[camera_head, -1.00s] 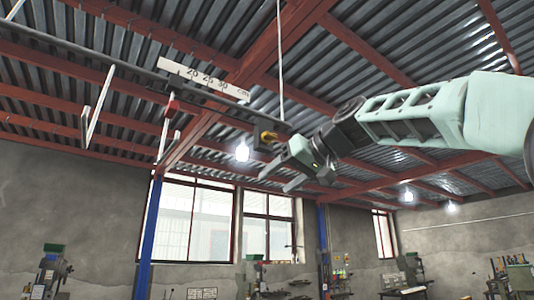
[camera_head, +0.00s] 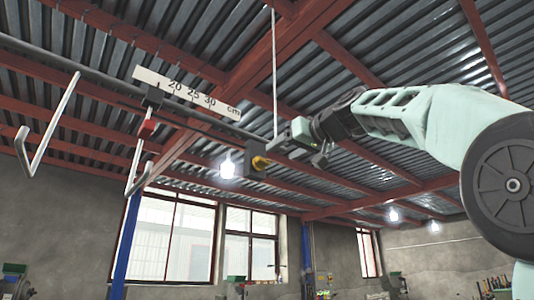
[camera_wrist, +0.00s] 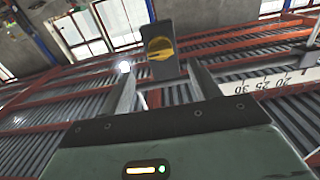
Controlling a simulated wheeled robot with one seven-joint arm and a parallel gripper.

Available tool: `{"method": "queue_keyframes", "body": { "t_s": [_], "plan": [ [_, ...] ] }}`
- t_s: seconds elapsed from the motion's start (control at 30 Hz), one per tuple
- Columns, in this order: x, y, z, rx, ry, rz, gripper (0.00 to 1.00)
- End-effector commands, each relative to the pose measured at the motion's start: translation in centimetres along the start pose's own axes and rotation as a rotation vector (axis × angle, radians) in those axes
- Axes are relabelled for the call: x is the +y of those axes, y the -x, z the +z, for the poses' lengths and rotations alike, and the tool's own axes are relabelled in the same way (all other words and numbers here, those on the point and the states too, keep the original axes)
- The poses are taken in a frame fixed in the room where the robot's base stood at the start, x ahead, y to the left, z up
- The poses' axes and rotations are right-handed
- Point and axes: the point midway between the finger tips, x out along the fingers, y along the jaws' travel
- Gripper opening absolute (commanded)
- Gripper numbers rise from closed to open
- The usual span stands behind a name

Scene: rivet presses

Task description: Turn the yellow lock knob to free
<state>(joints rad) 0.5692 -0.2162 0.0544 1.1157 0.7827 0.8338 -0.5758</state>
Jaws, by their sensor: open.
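The yellow lock knob (camera_head: 261,163) sits on a dark box at the right end of the overhead rail. In the wrist view the round knob (camera_wrist: 160,48) faces me, with a raised grip bar lying nearly level across it. My gripper (camera_wrist: 161,72) is open, with one finger on each side of the knob in the picture and nothing between them. In the head view my gripper (camera_head: 284,143) is just right of and slightly above the knob. The gap between fingertips and knob is hard to judge; no contact is evident.
A white scale plate (camera_head: 187,92) marked 20, 25, 30 cm runs along the rail (camera_head: 70,70). A red-collared slider (camera_head: 147,128) carries a hanging hook (camera_head: 138,170); another white hook (camera_head: 50,125) hangs at left. A thin pale rod (camera_head: 274,75) rises near the gripper.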

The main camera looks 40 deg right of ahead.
Motion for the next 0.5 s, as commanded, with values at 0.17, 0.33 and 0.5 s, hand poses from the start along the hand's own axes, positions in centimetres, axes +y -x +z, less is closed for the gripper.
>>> {"method": "queue_keyframes", "body": {
  "t_s": [0.17, 0.33, 0.5],
  "plan": [
    [0.0, -3.7, -0.4, -0.004, -0.003, -0.002, 0.62],
    [0.0, -6.2, -0.3, -0.002, -0.002, -0.001, 0.62],
    [0.0, -7.5, -0.1, -0.001, -0.002, -0.001, 0.62]
  ]
}}
